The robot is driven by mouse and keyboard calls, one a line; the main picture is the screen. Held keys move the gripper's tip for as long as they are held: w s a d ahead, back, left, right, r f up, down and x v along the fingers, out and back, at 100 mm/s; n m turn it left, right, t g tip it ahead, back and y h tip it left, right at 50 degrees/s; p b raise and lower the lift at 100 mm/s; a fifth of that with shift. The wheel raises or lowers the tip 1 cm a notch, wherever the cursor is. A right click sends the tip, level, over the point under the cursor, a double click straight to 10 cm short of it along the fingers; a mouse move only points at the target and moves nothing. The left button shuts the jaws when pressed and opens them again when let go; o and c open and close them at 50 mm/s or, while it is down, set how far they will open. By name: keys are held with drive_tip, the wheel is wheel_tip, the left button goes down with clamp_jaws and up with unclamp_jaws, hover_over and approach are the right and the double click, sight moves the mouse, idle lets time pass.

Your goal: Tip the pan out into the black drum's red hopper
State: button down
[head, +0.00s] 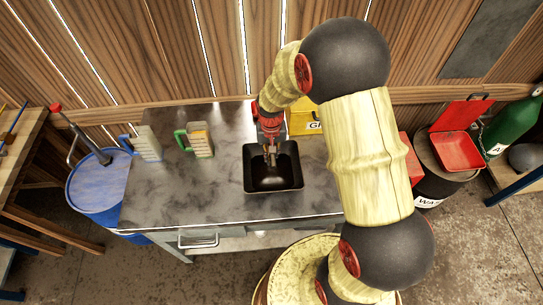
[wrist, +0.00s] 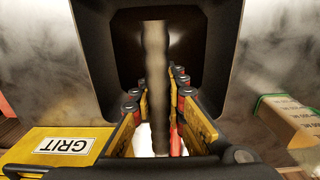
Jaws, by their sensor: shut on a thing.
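The black pan (head: 273,180) is a square, dark tray sitting level on the grey workbench. My gripper (head: 270,152) reaches down at the pan's back side. In the wrist view the gripper (wrist: 156,82) has its fingers on either side of a narrow grey-brown bar, the pan's handle (wrist: 155,60), and is shut on it. The pan's dark inside fills the top of the wrist view (wrist: 110,35); I cannot make out its contents. The black drum (head: 432,188) stands to the right of the bench. Its red hopper (head: 457,151) is on top, with the red lid raised.
A yellow GRIT box (head: 305,122) stands close right of my gripper. Two box-like containers with handles, one green-handled (head: 199,142) and one blue-handled (head: 146,145), stand at the bench's left. A blue drum (head: 98,186) is left; a green bottle (head: 513,122) is right of the hopper.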

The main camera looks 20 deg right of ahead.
drive_tip(key=shift+f, duration=0.1)
drive_tip(key=c, duration=1.8)
unclamp_jaws()
drive_tip(key=shift+c, duration=0.2)
drive_tip(key=shift+o, duration=0.2)
